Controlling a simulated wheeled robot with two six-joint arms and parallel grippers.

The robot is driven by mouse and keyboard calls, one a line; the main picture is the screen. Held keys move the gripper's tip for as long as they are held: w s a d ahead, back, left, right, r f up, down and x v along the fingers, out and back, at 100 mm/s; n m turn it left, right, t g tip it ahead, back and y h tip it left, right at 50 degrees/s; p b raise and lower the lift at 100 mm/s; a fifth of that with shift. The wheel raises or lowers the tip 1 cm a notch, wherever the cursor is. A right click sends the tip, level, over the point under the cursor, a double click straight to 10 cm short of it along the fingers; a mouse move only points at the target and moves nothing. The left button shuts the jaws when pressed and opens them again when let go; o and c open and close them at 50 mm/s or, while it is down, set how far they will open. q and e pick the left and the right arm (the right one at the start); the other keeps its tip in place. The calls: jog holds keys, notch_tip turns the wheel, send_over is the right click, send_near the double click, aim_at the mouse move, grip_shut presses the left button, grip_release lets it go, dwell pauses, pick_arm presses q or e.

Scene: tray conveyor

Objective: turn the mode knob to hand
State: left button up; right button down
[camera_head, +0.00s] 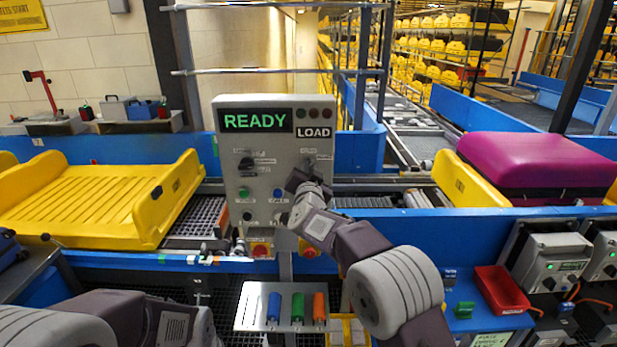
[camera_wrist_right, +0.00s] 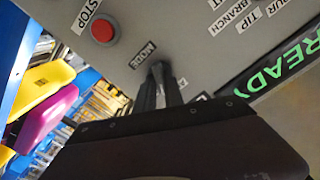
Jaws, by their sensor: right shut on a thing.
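The grey control panel (camera_head: 232,172) stands in the middle of the head view, with a green READY display and a LOAD display. My right gripper (camera_head: 306,180) is at the panel's right side, below the LOAD display. In the right wrist view its two dark fingers (camera_wrist_right: 160,84) are shut on the mode knob (camera_wrist_right: 157,68), beside the MODE label (camera_wrist_right: 143,54). The fingers hide most of the knob, and its pointer direction and the hand mark cannot be read. My left arm shows at the lower left, but its gripper is out of view.
A red stop button (camera_wrist_right: 103,30) is near the knob in the wrist view. A yellow tray (camera_head: 110,205) lies left of the panel; a purple case (camera_head: 535,165) sits in another at right. Blue, green and orange handles stand on a plate (camera_head: 250,317) below.

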jog(key=m+b, duration=0.1)
jog(key=m, duration=0.1)
jog(key=m+b, duration=0.2)
jog(key=m, duration=0.1)
jog(key=shift+d+f+m, duration=0.1)
jog(key=shift+f+m, duration=0.1)
jog(key=shift+m, duration=0.1)
dwell(0.5)
jog(key=c, duration=1.6)
grip_release()
jog(key=shift+o, duration=0.8)
jog(key=shift+s+d+r, duration=0.1)
jog(key=shift+s+r, duration=0.05)
jog(key=shift+s, duration=0.05)
jog(key=s+b, duration=0.4)
jog(key=s, duration=0.5)
